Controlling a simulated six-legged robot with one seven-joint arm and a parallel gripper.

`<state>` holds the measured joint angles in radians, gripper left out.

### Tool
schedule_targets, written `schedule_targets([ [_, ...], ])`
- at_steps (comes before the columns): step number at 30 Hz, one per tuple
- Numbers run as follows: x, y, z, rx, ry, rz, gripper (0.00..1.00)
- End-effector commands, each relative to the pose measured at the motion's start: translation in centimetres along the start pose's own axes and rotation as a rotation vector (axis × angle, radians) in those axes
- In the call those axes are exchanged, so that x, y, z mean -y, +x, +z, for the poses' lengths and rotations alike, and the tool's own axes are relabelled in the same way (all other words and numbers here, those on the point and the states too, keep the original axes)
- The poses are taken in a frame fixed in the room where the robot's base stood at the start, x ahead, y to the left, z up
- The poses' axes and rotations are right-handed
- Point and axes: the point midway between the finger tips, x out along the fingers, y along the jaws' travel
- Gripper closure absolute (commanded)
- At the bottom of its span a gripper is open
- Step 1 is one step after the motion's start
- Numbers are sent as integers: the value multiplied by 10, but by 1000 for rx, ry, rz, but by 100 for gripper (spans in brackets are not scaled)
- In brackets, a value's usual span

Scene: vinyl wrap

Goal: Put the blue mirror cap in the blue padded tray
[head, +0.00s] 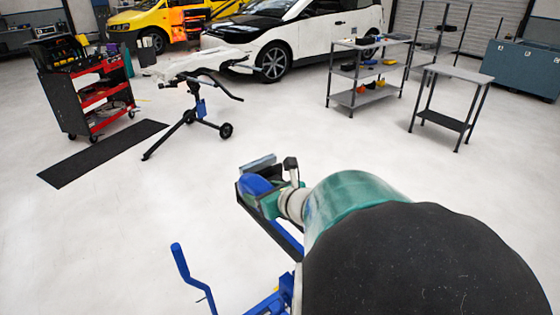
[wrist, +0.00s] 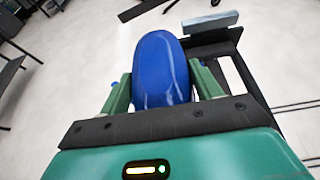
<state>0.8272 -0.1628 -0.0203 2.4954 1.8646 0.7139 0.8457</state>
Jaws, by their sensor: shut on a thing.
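The blue mirror cap (wrist: 160,70) is a smooth, glossy rounded shell. My gripper (wrist: 163,88) is shut on it, with a green finger on each side. In the head view the blue mirror cap (head: 257,185) shows at the end of my arm, low in the middle of the picture. A dark tray-like piece (head: 243,205) with a blue edge is beside and below the cap. I cannot tell whether it is the blue padded tray, or whether the cap touches it. My arm hides part of it.
A grey block (head: 258,162) stands just beyond the cap. Blue frame parts (head: 181,262) rise at the lower left of my arm. A wheeled stand (head: 190,115), a red tool cart (head: 85,90) and a grey shelf (head: 362,97) stand farther off. The pale floor between is mostly clear.

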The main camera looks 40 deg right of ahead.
Motion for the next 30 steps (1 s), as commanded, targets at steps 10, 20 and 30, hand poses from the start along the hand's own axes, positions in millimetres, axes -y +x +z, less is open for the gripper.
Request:
schedule_targets([
  [10,-82,75,-19,-6,-63,166,63],
  [20,-192,143,-68,-8,-125,311,63],
  [30,-253,167,-105,0,-154,369,63],
])
